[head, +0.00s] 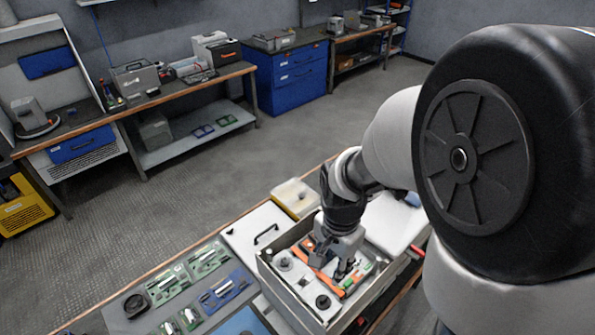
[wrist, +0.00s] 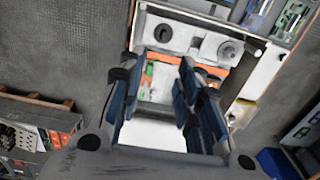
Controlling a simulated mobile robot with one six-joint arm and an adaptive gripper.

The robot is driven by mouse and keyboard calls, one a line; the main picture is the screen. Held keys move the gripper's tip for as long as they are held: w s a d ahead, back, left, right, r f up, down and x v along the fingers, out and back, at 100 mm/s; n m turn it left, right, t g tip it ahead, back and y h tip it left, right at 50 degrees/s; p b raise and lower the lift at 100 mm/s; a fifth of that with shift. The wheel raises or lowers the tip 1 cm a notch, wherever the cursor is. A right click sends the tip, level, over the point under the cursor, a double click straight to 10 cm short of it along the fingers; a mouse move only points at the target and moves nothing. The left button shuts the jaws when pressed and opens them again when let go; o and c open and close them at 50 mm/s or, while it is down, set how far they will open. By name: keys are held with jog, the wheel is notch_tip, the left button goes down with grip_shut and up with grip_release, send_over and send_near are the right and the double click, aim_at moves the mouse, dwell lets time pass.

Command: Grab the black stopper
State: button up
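The black stopper (head: 323,301) is a small round dark piece on the light panel at the near end of the open box (head: 262,275). In the wrist view a dark round piece (wrist: 163,33), which seems to be the same stopper, sits above my fingers, near the panel's left side. My gripper (head: 335,272) points down into the box, to the right of and beyond the stopper, apart from it. In the wrist view my gripper (wrist: 157,88) is open, with the box interior showing between its blue-lined fingers. Nothing is held; the fingertips are partly hidden in the head view.
A grey round piece (head: 285,263) sits on the same panel. Orange bars (head: 312,272) and green parts lie in the box, close to my fingers. The box walls stand up around them. Several circuit boards (head: 208,259) and a black round part (head: 136,305) lie on the table to the left.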

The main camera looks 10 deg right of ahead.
jog(key=b, duration=0.2)
send_over(324, 298)
jog(key=f, duration=1.1)
jog(key=shift+s+d+f, duration=0.2)
jog(key=shift+s+f, duration=0.1)
jog(key=shift+f, duration=0.1)
jog(key=f, duration=0.2)
jog(key=f+b, duration=0.1)
jog(key=f, duration=0.2)
jog(key=shift+w+a+f, duration=0.25)
jog(key=shift+w+f, duration=0.05)
jog(key=shift+f, duration=0.1)
jog(key=shift+c, duration=0.2)
grip_shut()
